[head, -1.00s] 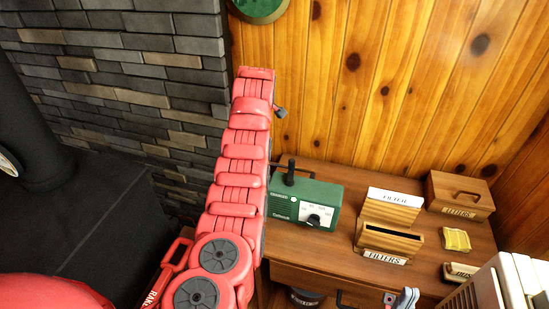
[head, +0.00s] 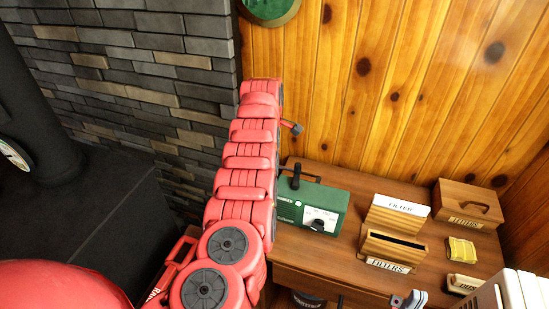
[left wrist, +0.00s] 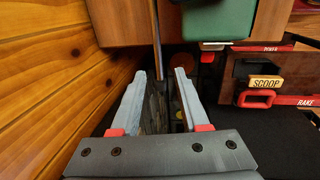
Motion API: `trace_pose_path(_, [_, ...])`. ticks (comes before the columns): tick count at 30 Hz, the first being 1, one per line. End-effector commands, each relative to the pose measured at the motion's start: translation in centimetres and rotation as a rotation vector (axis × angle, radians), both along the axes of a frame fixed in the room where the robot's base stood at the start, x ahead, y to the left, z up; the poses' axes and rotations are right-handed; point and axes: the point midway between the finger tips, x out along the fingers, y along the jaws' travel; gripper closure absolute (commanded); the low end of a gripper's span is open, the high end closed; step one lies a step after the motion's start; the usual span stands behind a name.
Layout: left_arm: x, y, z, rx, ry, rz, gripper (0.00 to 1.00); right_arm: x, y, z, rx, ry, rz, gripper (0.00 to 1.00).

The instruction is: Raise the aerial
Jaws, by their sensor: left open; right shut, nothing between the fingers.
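The green radio (head: 312,205) stands on the wooden desk, with a dial on its front and a black upright piece (head: 296,176) at its top left. In the left wrist view a green surface, likely the radio (left wrist: 220,20), shows at the top. A thin rod (left wrist: 156,40), possibly the aerial, runs down from the top edge towards the fingers; I cannot tell if it joins the radio. My left gripper (left wrist: 164,74) is open, with nothing clearly held; in the head view my red arm hides it. My right gripper (head: 413,299) is shut and empty at the bottom edge.
On the desk (head: 345,246), right of the radio, stand a filter holder (head: 392,250), a wooden box (head: 468,205) and a yellow packet (head: 462,248). A plank wall (head: 400,90) rises behind. The dark stove (head: 90,220) is left of my arm.

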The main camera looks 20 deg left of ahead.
Motion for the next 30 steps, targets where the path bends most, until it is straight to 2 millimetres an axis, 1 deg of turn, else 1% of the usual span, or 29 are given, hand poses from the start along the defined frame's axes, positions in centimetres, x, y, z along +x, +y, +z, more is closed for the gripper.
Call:
trace_pose_path(1, [0.2, 0.3, -1.0, 0.001, 0.001, 0.002, 0.55, 0.0, 0.0, 0.4, 0.0, 0.0, 0.0, 1.0])
trace_pose_path(3, [0.4, 0.2, -2.5, -0.001, 0.002, 0.003, 0.55, 0.0, 0.0, 0.7, 0.0, 0.0, 0.0, 1.0])
trace_pose_path(5, [0.8, 0.2, -3.2, 0.001, -0.004, 0.0, 0.55, 0.0, 0.0, 0.3, 0.0, 0.0, 0.0, 1.0])
trace_pose_path(9, [1.0, 0.1, -4.3, 0.002, -0.004, 0.0, 0.55, 0.0, 0.0, 0.2, 0.0, 0.0, 0.0, 1.0])
trace_pose_path(15, [1.1, 0.0, -5.1, 0.0, -0.003, 0.0, 0.55, 0.0, 0.0, 0.1, 0.0, 0.0, 0.0, 1.0])
trace_pose_path(23, [1.2, -0.1, -5.1, 0.0, -0.004, -0.001, 0.55, 0.0, 0.0, 0.1, 0.0, 0.0, 0.0, 1.0])
trace_pose_path(24, [1.2, -0.1, -5.1, 0.0, -0.005, -0.001, 0.59, 0.0, 0.0, 0.1, 0.0, 0.0, 0.0, 1.0])
trace_pose_path(26, [1.2, -0.1, -5.1, 0.0, -0.004, -0.001, 0.7, 0.0, 0.0, 0.1, 0.0, 0.0, 0.0, 1.0])
trace_pose_path(30, [1.2, -0.1, -5.1, 0.0, -0.005, -0.001, 0.95, 0.0, 0.0, 0.1, 0.0, 0.0, 0.0, 1.0])
